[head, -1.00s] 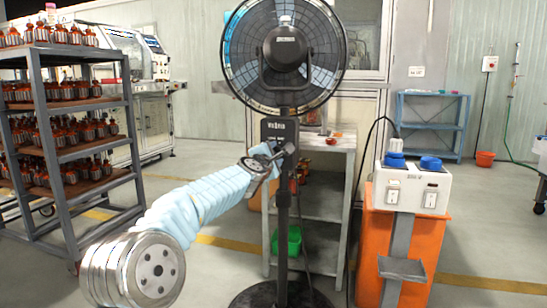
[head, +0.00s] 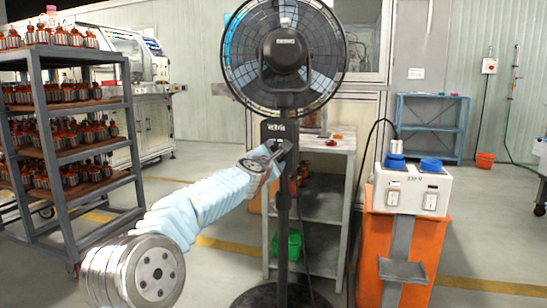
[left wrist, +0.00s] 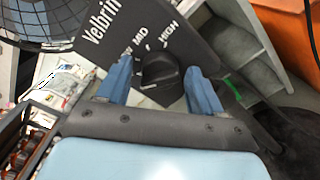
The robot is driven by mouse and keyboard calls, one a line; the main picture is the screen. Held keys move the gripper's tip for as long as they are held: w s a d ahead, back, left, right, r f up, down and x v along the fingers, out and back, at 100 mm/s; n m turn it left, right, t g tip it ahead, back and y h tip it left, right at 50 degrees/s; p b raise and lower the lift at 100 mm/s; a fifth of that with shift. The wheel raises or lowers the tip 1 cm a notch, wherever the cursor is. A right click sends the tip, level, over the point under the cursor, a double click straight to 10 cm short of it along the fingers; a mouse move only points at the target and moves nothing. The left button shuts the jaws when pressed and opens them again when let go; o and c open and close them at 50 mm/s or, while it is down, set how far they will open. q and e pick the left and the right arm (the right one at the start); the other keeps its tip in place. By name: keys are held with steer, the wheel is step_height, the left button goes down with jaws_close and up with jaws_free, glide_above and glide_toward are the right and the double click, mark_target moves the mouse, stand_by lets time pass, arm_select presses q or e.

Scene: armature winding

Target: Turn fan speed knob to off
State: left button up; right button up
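The black pedestal fan (head: 285,52) stands upright in the middle of the head view. Its dark control panel (head: 279,127) is on the pole below the fan head. In the left wrist view the panel (left wrist: 150,15) shows the words MID and HIGH above a round black knob (left wrist: 159,70). My left gripper (head: 277,150) is at the panel's lower part and hides the knob in the head view. In the left wrist view its two blue fingers are apart, one on each side of the knob, with gaps visible. The knob's setting is unclear. My right gripper is in neither view.
A grey shelf table (head: 318,206) with a green bin stands behind the pole. A rack (head: 62,153) of motor parts is at left. An orange stand (head: 371,255) with a white switch box (head: 411,190) is at right. A cable hangs beside the table.

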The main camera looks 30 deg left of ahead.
arm_select(q)
steer(key=b+v, duration=0.2)
steer(key=v, duration=1.1)
steer(key=shift+s, duration=0.4)
steer(key=shift+f, duration=0.2)
